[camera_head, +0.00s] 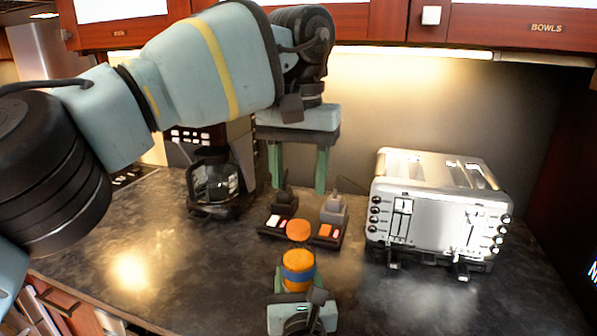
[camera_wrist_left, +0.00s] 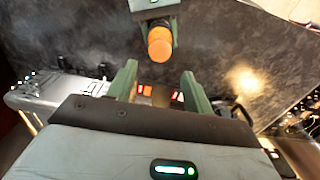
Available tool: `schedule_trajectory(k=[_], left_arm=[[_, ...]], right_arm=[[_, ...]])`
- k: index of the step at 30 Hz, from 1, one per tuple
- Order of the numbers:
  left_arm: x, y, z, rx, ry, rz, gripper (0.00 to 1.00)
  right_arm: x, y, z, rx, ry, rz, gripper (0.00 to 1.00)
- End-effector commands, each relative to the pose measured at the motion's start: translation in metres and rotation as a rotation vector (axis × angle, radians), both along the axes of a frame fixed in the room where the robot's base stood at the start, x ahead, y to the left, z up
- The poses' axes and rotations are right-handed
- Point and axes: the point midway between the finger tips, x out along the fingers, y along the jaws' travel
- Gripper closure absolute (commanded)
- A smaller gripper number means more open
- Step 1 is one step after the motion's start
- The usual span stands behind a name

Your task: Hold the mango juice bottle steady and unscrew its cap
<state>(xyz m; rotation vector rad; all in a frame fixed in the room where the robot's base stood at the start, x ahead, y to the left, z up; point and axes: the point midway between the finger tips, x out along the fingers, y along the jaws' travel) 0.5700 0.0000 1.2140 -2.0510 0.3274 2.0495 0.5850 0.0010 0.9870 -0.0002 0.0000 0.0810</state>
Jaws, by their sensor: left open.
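The mango juice bottle (camera_head: 299,273), orange with a blue band, stands out from my right gripper (camera_head: 298,289) at the lower middle of the head view. That gripper's green fingers flank the bottle and hold it. The round orange cap (camera_head: 298,230) shows beyond the body, in line with it; I cannot tell whether the dark strip between them is a gap. In the left wrist view, the cap (camera_wrist_left: 160,50) is at the top middle. My left gripper (camera_head: 298,170) is open and empty, fingers pointing down, above and behind the cap, apart from it.
A silver toaster (camera_head: 437,213) stands on the dark counter at right. A coffee maker with a glass pot (camera_head: 214,183) stands at left. A black tray (camera_head: 272,230) with small dark and grey items lies behind the bottle. Red cabinets (camera_head: 515,27) hang above. The left counter is clear.

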Motion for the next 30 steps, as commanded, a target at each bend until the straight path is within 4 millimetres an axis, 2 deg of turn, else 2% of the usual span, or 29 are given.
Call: schedule_trajectory(k=[18,30], left_arm=[[0.0,0.0,-0.072,-0.001,0.001,0.003,0.49],[0.0,0.0,-0.079,-0.001,0.001,0.004,0.49]], right_arm=[[0.0,0.0,-0.001,0.0,0.001,0.0,1.0],[0.0,0.0,-0.001,-0.001,0.001,0.0,1.0]])
